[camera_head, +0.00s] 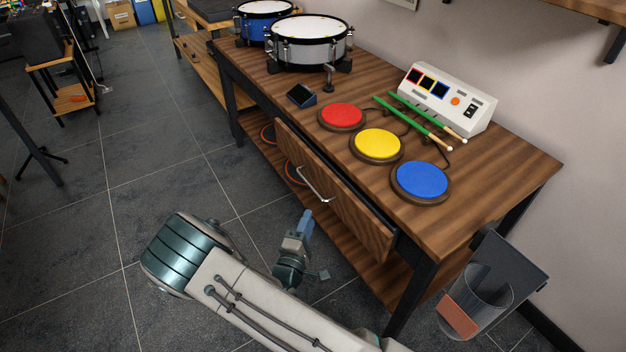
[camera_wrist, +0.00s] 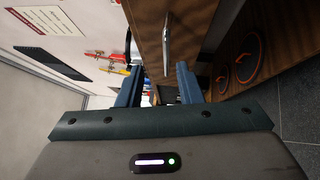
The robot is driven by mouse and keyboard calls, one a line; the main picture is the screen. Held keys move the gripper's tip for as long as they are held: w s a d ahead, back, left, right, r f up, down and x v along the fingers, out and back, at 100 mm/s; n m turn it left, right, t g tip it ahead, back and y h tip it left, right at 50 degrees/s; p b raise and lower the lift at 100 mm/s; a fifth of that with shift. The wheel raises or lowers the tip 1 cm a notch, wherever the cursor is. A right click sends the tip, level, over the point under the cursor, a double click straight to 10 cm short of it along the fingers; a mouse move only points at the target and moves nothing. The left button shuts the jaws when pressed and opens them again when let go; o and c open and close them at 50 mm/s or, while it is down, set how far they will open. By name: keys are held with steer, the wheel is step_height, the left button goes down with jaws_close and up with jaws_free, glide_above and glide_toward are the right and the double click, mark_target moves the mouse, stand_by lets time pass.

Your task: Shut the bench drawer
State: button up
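The bench drawer (camera_head: 347,208) has a wooden front with a silver bar handle (camera_head: 318,186). It stands out a little from the wooden bench (camera_head: 478,190), with a dark gap behind its front. My gripper (camera_head: 305,225) is in front of the drawer, below and to the picture-left of its right half, apart from the handle. In the wrist view my gripper's two blue fingers (camera_wrist: 158,84) are spread with a gap and hold nothing. The drawer front (camera_wrist: 146,22) and the handle (camera_wrist: 166,42) show beyond the fingers there. The drawer's inside is hidden.
Red (camera_head: 342,116), yellow (camera_head: 377,145) and blue (camera_head: 420,181) pads, green sticks (camera_head: 422,118), a white control box (camera_head: 445,96) and drums (camera_head: 308,45) are on the bench. A clear bin (camera_head: 474,302) hangs at its right end. The floor in front is open.

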mark_target(311, 185)
steer(key=w+y, duration=0.1)
steer(key=w, duration=0.6)
steer(key=w+n+y+b, duration=0.1)
steer(key=w, duration=0.6)
steer(key=shift+d+r+t, duration=0.15)
steer(key=shift+r+t, duration=0.05)
steer(key=shift+t, duration=0.2)
jaws_close()
